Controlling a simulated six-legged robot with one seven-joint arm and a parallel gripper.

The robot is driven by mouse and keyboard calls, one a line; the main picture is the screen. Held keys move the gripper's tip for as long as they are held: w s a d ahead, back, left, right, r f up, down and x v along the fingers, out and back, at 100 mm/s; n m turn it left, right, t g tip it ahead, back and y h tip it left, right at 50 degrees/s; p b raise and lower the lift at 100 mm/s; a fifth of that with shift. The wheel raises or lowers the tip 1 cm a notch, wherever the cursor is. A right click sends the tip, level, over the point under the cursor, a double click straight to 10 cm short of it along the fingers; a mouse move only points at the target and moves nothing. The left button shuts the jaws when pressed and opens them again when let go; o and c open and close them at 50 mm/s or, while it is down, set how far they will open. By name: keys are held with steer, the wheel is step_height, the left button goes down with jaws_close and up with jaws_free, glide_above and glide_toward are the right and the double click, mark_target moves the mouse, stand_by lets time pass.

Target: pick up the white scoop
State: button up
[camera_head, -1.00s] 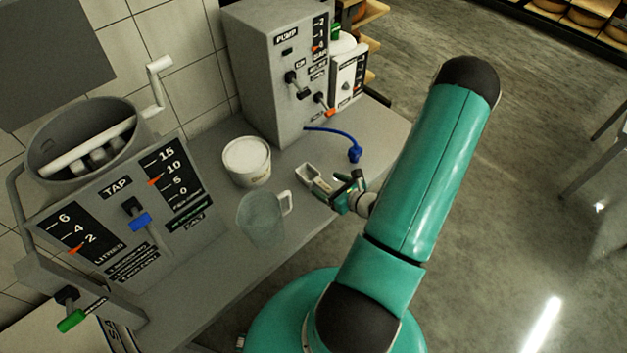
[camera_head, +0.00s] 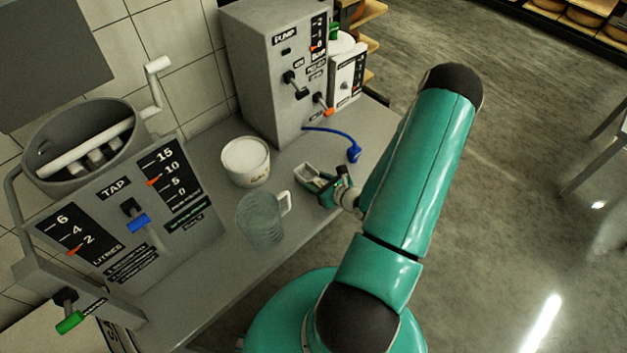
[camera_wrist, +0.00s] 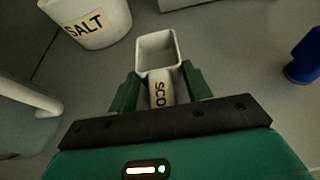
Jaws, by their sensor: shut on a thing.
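The white scoop (camera_wrist: 157,50) has a square open bowl and a handle with dark lettering, partly hidden. In the wrist view my gripper (camera_wrist: 160,86) is shut on the scoop's handle, one green finger on each side, with the bowl pointing away from me. In the head view the scoop (camera_head: 308,172) shows as a small pale box at the end of my gripper (camera_head: 323,186), over the counter near its front edge. I cannot tell whether the scoop touches the counter.
A white salt tub (camera_head: 246,162) and a clear jug (camera_head: 262,219) stand on the counter (camera_head: 200,290) left of the scoop. A blue hose (camera_head: 353,153) from the grey pump box (camera_head: 270,70) lies behind it. A tap unit (camera_head: 125,215) stands at the left.

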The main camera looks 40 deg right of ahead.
mark_target(318, 181)
steer(key=shift+r, duration=0.1)
step_height(318, 181, up, 10)
steer(key=shift+f, duration=0.1)
stand_by(0.5)
stand_by(0.4)
